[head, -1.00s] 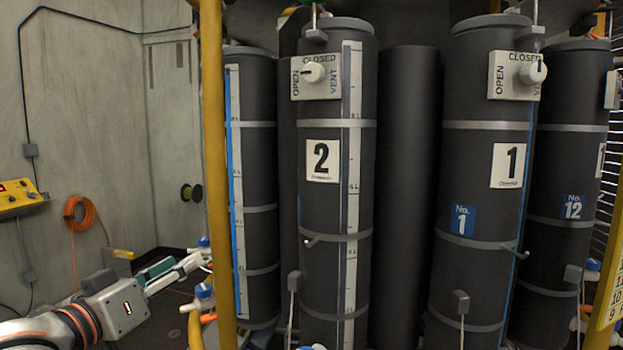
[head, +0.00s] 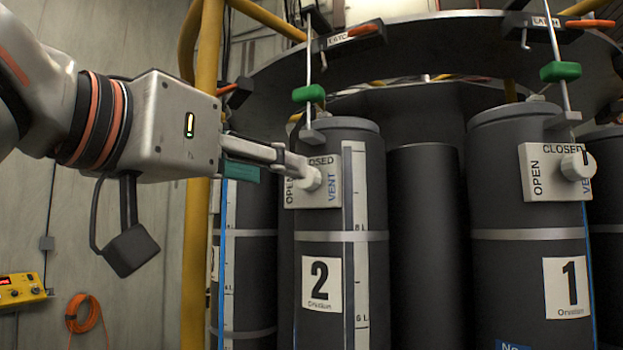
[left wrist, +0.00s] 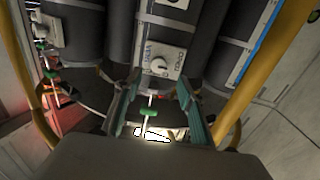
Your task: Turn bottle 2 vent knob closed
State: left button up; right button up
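Bottle 2 (head: 310,300) is a dark cylinder with a "2" label. Its white vent panel (head: 328,190) is marked OPEN at left, CLOSED on top and VENT at right. The round white vent knob (head: 312,179) is partly hidden in the head view by my left gripper (head: 298,168), which reaches in from the left. In the left wrist view the fingers of my left gripper (left wrist: 151,76) are apart, with the knob (left wrist: 158,66) at their tips. I cannot tell whether they touch it, and its present pointer direction is unclear. My right gripper is out of view.
Bottle 1 (head: 515,290) stands at right, its own vent knob (head: 577,166) marked toward CLOSED. A yellow post (head: 197,250) stands left of bottle 2, close to my left arm. A dark round frame with green-collared rods (head: 308,94) hangs above the bottles.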

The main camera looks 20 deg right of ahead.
aim_at(308, 179)
pick_arm(q)
jog(key=p+x, duration=0.1)
jog(key=x, duration=0.6)
jog(key=shift+d+p, duration=0.35)
jog(key=shift+r, duration=0.15)
jog(key=c, duration=1.1)
